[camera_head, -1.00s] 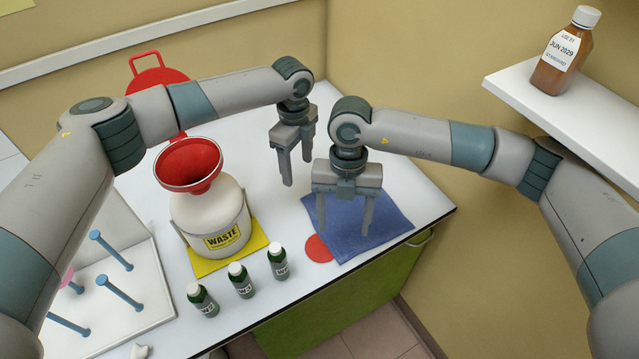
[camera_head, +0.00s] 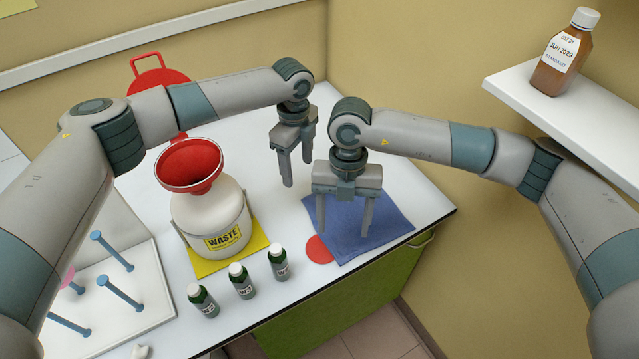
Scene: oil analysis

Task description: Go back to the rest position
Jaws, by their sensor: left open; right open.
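My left gripper (camera_head: 299,171) is open and empty, pointing down above the white table, behind and right of the waste container. My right gripper (camera_head: 342,226) is open and empty, pointing down above the blue cloth (camera_head: 385,228). The two grippers are side by side and apart from each other. Both arms reach in from the picture's sides, bent at the elbows.
A white waste container (camera_head: 205,215) with a red funnel (camera_head: 189,166) stands on a yellow mat (camera_head: 205,267). Several small green bottles (camera_head: 242,281) stand in front of it. A pegged white rack (camera_head: 150,290) is at left. A brown bottle (camera_head: 562,60) stands on a shelf (camera_head: 575,110) at right.

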